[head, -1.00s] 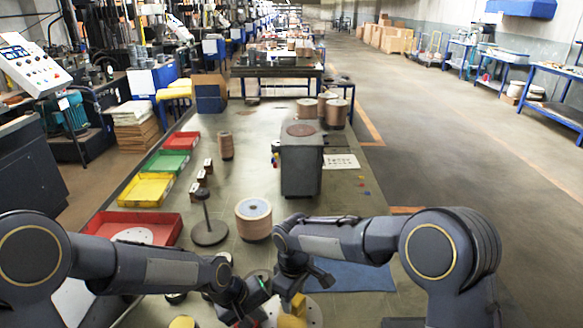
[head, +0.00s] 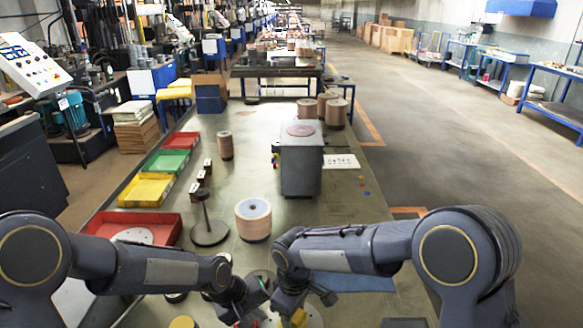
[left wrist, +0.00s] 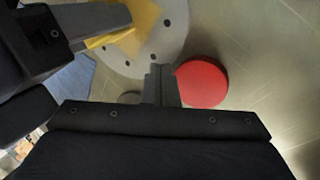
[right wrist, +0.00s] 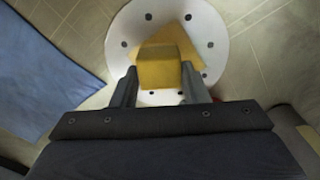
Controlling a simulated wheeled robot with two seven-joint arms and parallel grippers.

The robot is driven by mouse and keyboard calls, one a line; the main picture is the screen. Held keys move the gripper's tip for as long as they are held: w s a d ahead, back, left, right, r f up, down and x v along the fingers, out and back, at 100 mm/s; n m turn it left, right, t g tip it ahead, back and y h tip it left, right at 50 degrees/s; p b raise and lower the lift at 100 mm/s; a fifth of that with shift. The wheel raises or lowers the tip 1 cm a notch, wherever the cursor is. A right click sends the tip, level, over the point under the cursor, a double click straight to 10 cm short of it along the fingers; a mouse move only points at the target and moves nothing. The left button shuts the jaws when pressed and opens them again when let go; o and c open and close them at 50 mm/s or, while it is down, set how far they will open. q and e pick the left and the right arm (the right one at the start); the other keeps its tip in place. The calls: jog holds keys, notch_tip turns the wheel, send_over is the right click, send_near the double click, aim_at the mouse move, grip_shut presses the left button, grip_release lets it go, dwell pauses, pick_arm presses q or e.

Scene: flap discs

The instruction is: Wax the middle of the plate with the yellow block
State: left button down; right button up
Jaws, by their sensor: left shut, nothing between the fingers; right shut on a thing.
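The yellow block (right wrist: 160,74) is held between the two fingers of my right gripper (right wrist: 160,90), which is shut on it. It is over the middle of the white round plate (right wrist: 120,58), which has dark holes around its rim. A tan-yellow area (right wrist: 176,36) shows beside the block on the plate; I cannot tell whether it is wax or part of the block. Whether the block touches the plate is unclear. In the head view the block (head: 299,317) is at the bottom edge. My left gripper (left wrist: 160,84) is shut and empty, beside the plate (left wrist: 178,38).
A red disc (left wrist: 202,83) lies close to my left fingers. A blue cloth (right wrist: 40,72) lies left of the plate in the right wrist view. A spindle stand (head: 208,232), a disc stack (head: 253,219) and a grey machine (head: 301,165) stand farther up the bench.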

jog(key=shift+s+d, duration=0.1)
jog(key=shift+s, duration=1.15)
jog(key=shift+w+r, duration=0.1)
jog(key=shift+w, duration=3.65)
notch_tip(320, 180, up, 7)
